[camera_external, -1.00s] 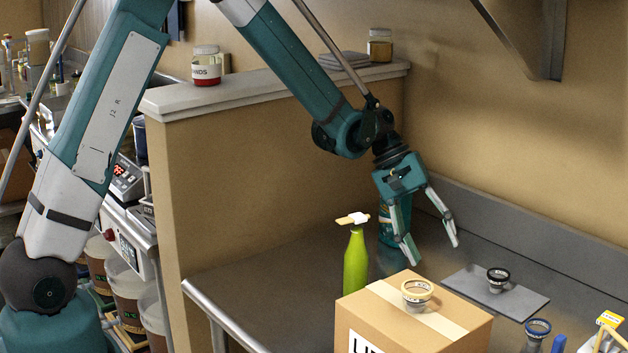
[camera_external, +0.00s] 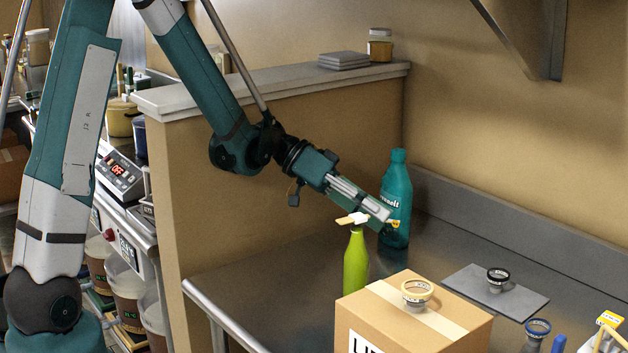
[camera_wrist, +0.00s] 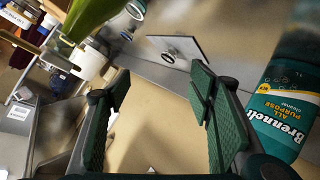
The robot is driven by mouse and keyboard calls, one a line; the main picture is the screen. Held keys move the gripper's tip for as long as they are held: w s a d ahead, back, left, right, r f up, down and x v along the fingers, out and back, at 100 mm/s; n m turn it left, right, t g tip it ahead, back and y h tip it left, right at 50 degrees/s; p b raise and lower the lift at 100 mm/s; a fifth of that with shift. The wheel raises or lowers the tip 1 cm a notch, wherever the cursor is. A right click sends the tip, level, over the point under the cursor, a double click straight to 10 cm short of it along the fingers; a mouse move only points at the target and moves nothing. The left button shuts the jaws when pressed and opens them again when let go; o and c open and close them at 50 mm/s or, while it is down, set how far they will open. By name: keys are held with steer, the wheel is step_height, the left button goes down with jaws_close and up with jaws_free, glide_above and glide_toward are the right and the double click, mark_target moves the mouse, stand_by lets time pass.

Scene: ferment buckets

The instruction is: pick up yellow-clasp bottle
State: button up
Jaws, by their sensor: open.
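The green bottle (camera_external: 356,262) stands upright on the metal counter behind the cardboard box. A tan-yellow clasp piece (camera_external: 346,220) with a white stopper sits across its top. In the wrist view, part of the green bottle (camera_wrist: 88,16) shows at the upper left, outside the jaws. My gripper (camera_external: 380,210) is tilted down to the right, its fingers seen nearly edge-on, close above and behind the clasp in the picture. I cannot tell whether they touch. In the wrist view, my gripper (camera_wrist: 160,84) has its fingers apart with nothing between them.
A teal cleaner bottle (camera_external: 397,190) stands just beyond my fingertips. The cardboard box (camera_external: 390,335) carries a cream ring (camera_external: 416,291). A grey mat (camera_external: 520,298) holds a dark-rimmed small item (camera_external: 497,277). A partition (camera_external: 260,165) stands left. Counter between cleaner and mat is clear.

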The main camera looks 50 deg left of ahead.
steer(key=s+a+r+m+t+h+b, duration=0.1)
steer(key=s+a+r+m+t, duration=0.1)
steer(key=s+a+m, duration=0.15)
steer(key=m+g+b, duration=0.1)
steer(key=m+g, duration=0.1)
steer(key=m, duration=0.2)
glide_toward(367, 268)
steer(key=a, duration=0.1)
steer(key=shift+r, duration=0.1)
steer(key=shift+x, duration=1.3)
steer(key=shift+b+x, duration=0.65)
steer(key=shift+x, duration=1.95)
steer(key=shift+s, duration=0.1)
steer(key=shift+c, duration=0.7)
steer(key=c, duration=1.2)
